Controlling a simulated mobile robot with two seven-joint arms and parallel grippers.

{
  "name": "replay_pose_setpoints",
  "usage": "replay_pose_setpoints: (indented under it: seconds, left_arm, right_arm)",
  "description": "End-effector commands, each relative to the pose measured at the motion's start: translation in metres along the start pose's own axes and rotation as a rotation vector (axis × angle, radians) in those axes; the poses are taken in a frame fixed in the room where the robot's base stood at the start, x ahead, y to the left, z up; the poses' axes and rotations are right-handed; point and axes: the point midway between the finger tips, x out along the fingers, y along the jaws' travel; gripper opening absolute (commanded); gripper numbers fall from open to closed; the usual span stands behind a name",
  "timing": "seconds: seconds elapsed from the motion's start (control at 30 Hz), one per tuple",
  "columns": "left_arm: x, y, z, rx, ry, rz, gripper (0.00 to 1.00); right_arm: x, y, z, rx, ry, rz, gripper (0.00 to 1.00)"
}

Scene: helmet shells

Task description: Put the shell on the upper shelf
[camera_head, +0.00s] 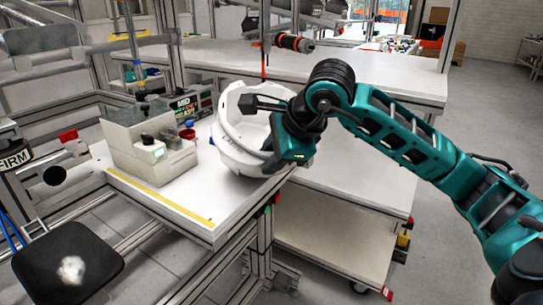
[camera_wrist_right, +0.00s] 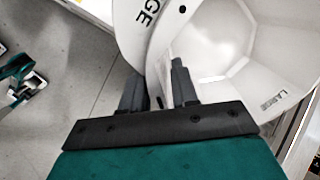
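The white helmet shell (camera_head: 232,138) is tilted at the right end of the near worktable, its hollow side facing right. I cannot tell whether it touches the table. My right gripper (camera_head: 270,104) is at the shell's right rim. In the right wrist view the fingers (camera_wrist_right: 160,88) straddle the shell's wall (camera_wrist_right: 215,45), one outside and one inside. Whether they press on it does not show clearly. A wheeled rack to the right has a white upper shelf (camera_head: 362,180) and a lower shelf (camera_head: 335,245). My left gripper is not seen.
A beige machine (camera_head: 150,148) and a dark display box (camera_head: 190,104) stand left of the shell on the worktable (camera_head: 190,205). A long white bench (camera_head: 390,75) runs behind. A black stool (camera_head: 68,262) is at lower left.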

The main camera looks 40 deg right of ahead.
Motion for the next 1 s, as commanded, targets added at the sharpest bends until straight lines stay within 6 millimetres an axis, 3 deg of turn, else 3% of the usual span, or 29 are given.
replay_pose_setpoints:
  seconds: [0.17, 0.53, 1.0]
  left_arm:
    - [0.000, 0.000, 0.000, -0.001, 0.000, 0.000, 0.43]
    - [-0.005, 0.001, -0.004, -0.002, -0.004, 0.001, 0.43]
    - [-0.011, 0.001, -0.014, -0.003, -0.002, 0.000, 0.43]
  right_arm:
    - [0.000, -0.001, 0.000, 0.001, 0.000, -0.001, 0.46]
    - [-0.006, -0.004, 0.002, 0.001, 0.000, -0.001, 0.47]
    - [-0.099, -0.004, 0.001, -0.002, 0.002, -0.005, 0.47]
